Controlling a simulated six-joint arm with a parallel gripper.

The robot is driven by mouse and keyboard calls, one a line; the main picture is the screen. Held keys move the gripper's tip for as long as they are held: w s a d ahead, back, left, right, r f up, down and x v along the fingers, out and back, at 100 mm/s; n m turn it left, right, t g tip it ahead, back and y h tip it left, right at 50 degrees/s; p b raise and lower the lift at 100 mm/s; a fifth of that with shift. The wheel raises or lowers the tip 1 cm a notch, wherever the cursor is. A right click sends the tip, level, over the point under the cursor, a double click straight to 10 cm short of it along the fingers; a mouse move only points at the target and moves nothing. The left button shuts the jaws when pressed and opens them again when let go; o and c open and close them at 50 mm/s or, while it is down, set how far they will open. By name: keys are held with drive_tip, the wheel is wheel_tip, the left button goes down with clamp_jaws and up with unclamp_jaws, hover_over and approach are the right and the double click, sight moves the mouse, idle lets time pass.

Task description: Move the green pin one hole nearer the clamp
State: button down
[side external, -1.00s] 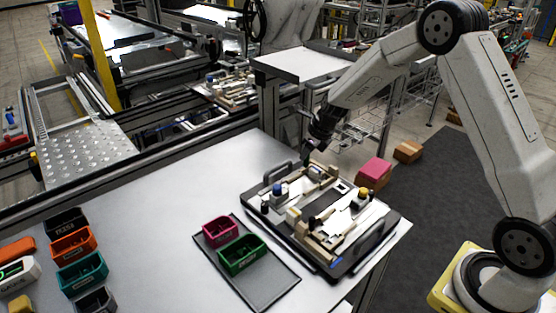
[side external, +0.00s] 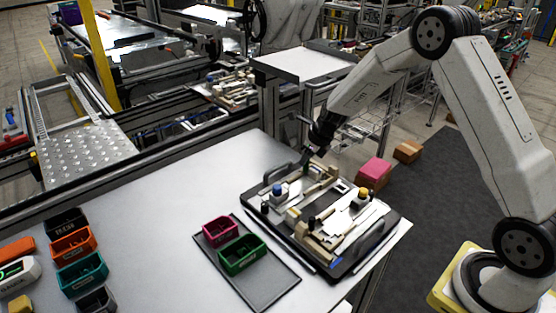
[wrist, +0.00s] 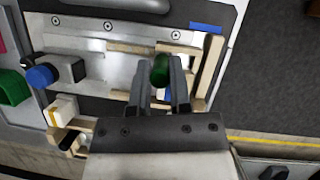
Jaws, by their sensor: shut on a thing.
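The green pin (wrist: 161,70) is between the two fingers of my gripper (wrist: 162,82) in the wrist view, and the fingers are shut on it. In the side view my gripper (side external: 306,160) is low over the back edge of the pallet fixture (side external: 378,240). The pin is hidden there, and I cannot tell whether its lower end is in a hole. A blue-knobbed clamp (wrist: 42,76) is on the left of the fixture in the wrist view; a blue knob (side external: 278,188) also shows in the side view. A yellow-topped part (side external: 363,193) is on the right side.
A dark tray (side external: 275,290) with a magenta bin (side external: 220,230) and a green bin (side external: 242,255) lies left of the fixture. More bins, such as an orange one (side external: 73,244), stand at far left. Bare table lies between. The fixture's black handles (side external: 370,240) rise at its edges.

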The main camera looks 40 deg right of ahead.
drive_tip(key=shift+f, duration=0.9)
drive_tip(key=shift+c, duration=2.4)
unclamp_jaws()
drive_tip(key=shift+v, duration=3.9)
